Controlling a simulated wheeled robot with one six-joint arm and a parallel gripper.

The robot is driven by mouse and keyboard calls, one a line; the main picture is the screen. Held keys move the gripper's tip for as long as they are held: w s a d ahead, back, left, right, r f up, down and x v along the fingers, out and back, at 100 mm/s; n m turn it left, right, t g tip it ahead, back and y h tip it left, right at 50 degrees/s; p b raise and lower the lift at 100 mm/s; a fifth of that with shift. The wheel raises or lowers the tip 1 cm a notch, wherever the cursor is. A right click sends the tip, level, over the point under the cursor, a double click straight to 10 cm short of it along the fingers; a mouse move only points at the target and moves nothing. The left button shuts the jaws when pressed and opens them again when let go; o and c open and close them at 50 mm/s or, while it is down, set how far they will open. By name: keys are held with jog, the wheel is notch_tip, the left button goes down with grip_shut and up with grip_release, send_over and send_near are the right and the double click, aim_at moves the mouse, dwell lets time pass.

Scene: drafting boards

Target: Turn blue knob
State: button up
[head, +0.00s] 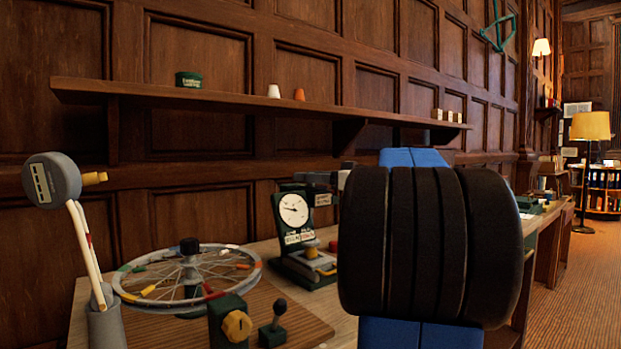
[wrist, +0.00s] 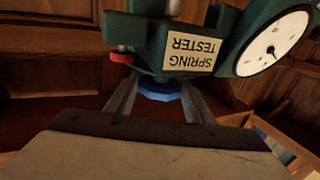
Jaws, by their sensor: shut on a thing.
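The blue knob (wrist: 160,91) shows in the wrist view under the green spring tester (wrist: 150,45), partly hidden by the tester's body. My gripper (wrist: 160,102) has one finger on each side of the knob and is shut on it. The tester's white dial (wrist: 273,45) is at the upper right of that view, and a red part (wrist: 121,58) sits left of the knob. In the head view, the spring tester (head: 293,212) stands on the bench behind my arm. I cannot make out the blue knob there.
A spoked wheel (head: 190,272) on a stand and a yellow knob (head: 237,326) are on the bench at the left. A grey-headed lamp-like post (head: 52,180) rises at far left. A wooden shelf (head: 230,100) runs along the wall above. My dark arm link blocks the bench's middle.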

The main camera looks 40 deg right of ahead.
jog(key=m+h, duration=0.2)
jog(key=h, duration=0.1)
jog(key=m+h, duration=0.2)
jog(key=h, duration=0.2)
jog(key=shift+a+m+t, duration=0.15)
jog(key=shift+m+t, duration=0.25)
jog(key=shift+m+g+h, duration=0.5)
jog(key=shift+m+h, duration=0.9)
jog(key=shift+h, duration=1)
jog(key=shift+r+m+g+h, duration=0.1)
jog(key=shift+m+g+h, duration=0.5)
jog(key=shift+m+h, duration=0.5)
jog(key=o, duration=1.1)
jog(key=shift+d, duration=0.2)
jog(key=shift+c, duration=0.2)
jog(key=shift+s+a, duration=0.1)
jog(key=v, duration=1.7)
